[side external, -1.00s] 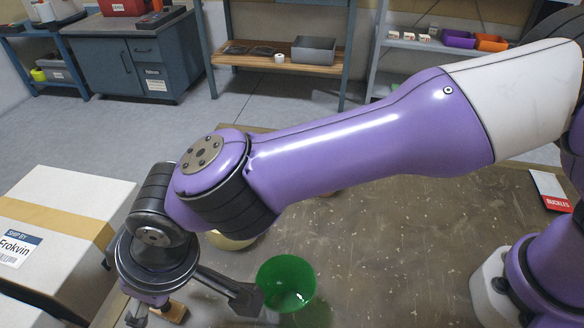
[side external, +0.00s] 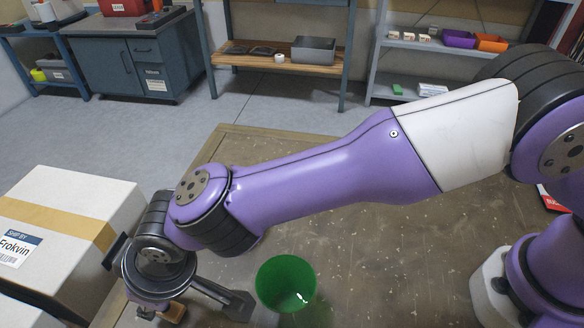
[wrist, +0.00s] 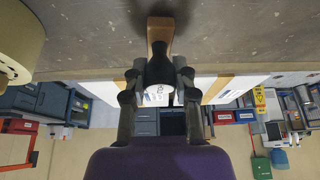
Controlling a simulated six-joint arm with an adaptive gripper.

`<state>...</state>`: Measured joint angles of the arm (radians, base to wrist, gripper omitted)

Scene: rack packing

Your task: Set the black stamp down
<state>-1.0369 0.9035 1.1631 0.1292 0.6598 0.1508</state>
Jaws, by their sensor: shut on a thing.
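The black stamp (wrist: 160,70) is between the two fingers of my gripper (wrist: 160,82) in the wrist view. Its dark body is gripped, and its brown wooden part (wrist: 160,34) points towards the tabletop at the top of that view. A dark patch lies on the tabletop around its far end; I cannot tell whether it touches. In the side view, a bit of the wooden part (side external: 174,313) shows beside my gripper (side external: 158,312) at the bottom edge. My wrist hides most of the stamp there.
A green cup (side external: 286,287) stands on the brown tabletop (side external: 365,255), right of my gripper. A white carton (side external: 75,195) stands at the left. A cream round object (wrist: 18,42) is at the wrist view's left edge. Bare tabletop lies to the cup's right.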

